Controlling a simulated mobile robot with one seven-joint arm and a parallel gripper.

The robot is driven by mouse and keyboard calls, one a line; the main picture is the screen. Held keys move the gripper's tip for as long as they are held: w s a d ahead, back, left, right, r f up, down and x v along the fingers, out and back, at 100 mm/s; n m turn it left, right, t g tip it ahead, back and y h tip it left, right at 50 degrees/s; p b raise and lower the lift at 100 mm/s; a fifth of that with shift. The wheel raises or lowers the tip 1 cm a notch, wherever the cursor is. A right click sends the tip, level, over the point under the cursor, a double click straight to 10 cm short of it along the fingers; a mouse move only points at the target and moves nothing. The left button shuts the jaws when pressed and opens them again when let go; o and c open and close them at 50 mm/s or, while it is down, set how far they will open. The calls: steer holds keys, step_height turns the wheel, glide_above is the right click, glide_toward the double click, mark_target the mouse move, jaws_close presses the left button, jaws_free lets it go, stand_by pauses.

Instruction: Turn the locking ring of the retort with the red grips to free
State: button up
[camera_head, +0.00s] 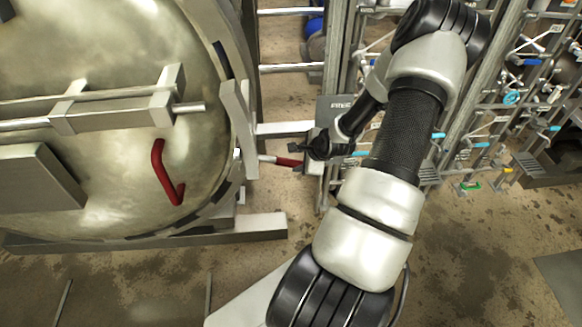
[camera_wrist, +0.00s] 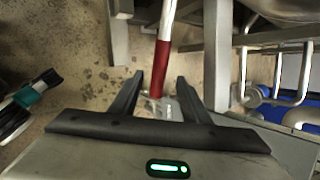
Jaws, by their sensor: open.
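The retort's big round metal door (camera_head: 110,165) fills the left of the head view, with the locking ring (camera_head: 236,50) around its rim. A lever with a red grip (camera_head: 287,162) sticks out to the right from the ring's edge. A bent red handle (camera_head: 165,175) sits on the door face. My gripper (camera_head: 306,152) is at the outer end of the lever. In the wrist view my fingers (camera_wrist: 160,84) are open, one on each side of the red grip (camera_wrist: 162,65). The grip's end reaches between them; I cannot tell whether they touch it.
A grey plate (camera_head: 340,103) with lettering stands behind my gripper. Pipes and valves (camera_head: 510,95) crowd the right. A metal beam (camera_head: 150,237) runs below the door. The stained floor (camera_head: 460,245) is open at the lower right.

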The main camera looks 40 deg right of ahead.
mark_target(292, 162)
steer(key=b+x, duration=0.2)
steer(key=x, duration=0.6)
steer(key=shift+w+f, duration=0.15)
steer(key=shift+f, duration=0.05)
jaws_close()
steer(key=shift+r, duration=0.1)
